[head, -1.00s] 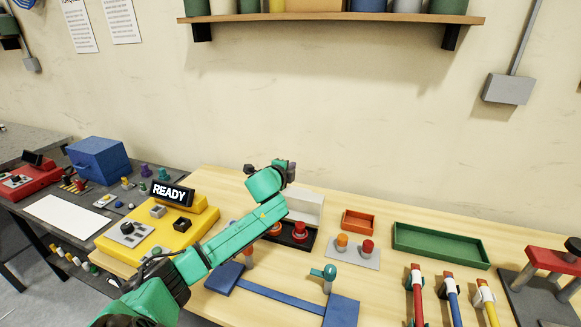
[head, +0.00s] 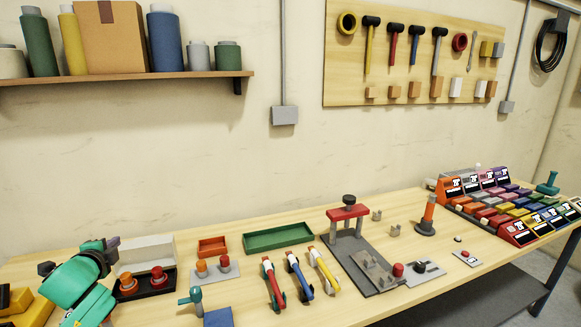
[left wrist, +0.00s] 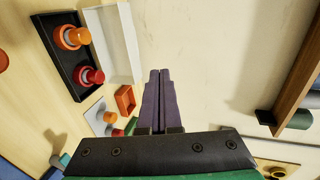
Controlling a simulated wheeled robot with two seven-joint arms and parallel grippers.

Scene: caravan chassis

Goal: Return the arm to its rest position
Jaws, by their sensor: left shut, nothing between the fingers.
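My left arm is green and comes in at the lower left of the head view. Its left gripper (head: 112,243) is raised above the left part of the wooden workbench (head: 150,315). In the left wrist view the two purple fingers of the left gripper (left wrist: 159,74) lie together with nothing between them. They point towards the bare wall, apart from the bench objects. My right gripper is in neither view.
A shelf (head: 120,78) hangs above. A red-topped press (head: 348,213) stands mid-bench.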

